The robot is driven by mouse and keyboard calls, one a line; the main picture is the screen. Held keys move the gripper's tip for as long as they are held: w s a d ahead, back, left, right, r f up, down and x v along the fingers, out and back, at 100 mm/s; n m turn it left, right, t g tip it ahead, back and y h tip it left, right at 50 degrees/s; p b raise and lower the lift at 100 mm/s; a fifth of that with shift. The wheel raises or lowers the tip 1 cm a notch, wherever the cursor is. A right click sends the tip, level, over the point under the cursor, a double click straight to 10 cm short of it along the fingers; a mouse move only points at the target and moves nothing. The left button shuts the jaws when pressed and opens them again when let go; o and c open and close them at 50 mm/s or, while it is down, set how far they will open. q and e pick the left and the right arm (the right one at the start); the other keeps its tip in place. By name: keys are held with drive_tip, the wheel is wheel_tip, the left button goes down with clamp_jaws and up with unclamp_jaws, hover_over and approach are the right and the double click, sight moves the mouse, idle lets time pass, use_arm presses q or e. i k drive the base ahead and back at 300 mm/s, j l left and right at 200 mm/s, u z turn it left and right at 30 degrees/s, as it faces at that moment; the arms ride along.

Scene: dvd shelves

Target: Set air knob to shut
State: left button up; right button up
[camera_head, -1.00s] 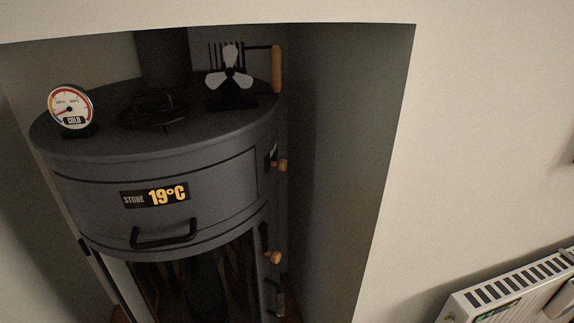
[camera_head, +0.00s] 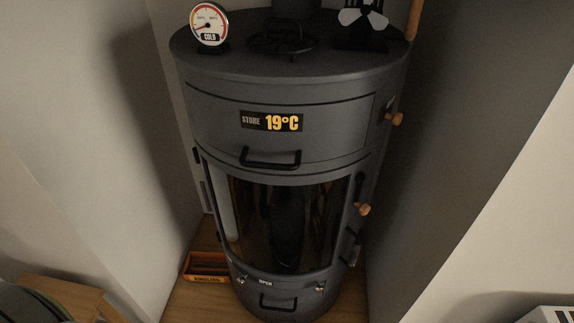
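A dark grey round stove (camera_head: 285,90) stands in an alcove, with a glass door (camera_head: 285,220) at its front. Below the glass is a small label reading "OPEN" (camera_head: 265,282). A small metallic knob (camera_head: 240,282) is left of that label and another (camera_head: 320,286) is right of it. I cannot tell for certain which is the air knob. Two wooden knobs, an upper one (camera_head: 397,119) and a lower one (camera_head: 364,210), stick out on the stove's right side. Neither of my grippers is in view.
A gauge (camera_head: 209,26) reading "COLD" and a fan (camera_head: 363,20) stand on top. A wooden kindling box (camera_head: 207,268) is on the floor at left. Alcove walls flank the stove closely.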

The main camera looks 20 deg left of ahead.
sight(242, 281)
drive_tip(key=j+u, duration=0.15)
drive_tip(key=u, duration=0.35)
drive_tip(key=j+u, duration=0.15)
drive_tip(key=u, duration=0.35)
